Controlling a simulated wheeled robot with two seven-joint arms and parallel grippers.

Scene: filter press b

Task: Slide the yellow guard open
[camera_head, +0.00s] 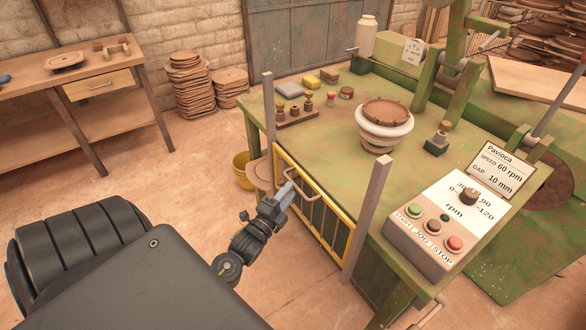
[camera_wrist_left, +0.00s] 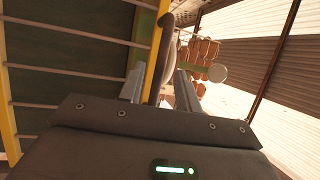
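The yellow guard (camera_head: 322,226), a frame with thin upright bars, stands at the green machine's front side between two grey posts. Its top edge is near the tabletop's level, and the posts rise above it. A brown curved handle (camera_head: 314,196) sticks out from its upper part. My left gripper (camera_head: 284,192) is at this handle. In the left wrist view the handle (camera_wrist_left: 167,38) and yellow rail (camera_wrist_left: 154,65) run between my two separated fingers (camera_wrist_left: 158,88). A gap shows on the handle's left; contact with the right finger cannot be told. My right gripper is not in view.
The green machine table (camera_head: 341,148) carries a white bowl-like mould (camera_head: 384,132), small blocks and tools. A control box (camera_head: 432,246) with buttons and a knob is at its near right corner. A yellow bucket (camera_head: 242,170) stands on the floor behind the guard's left post.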

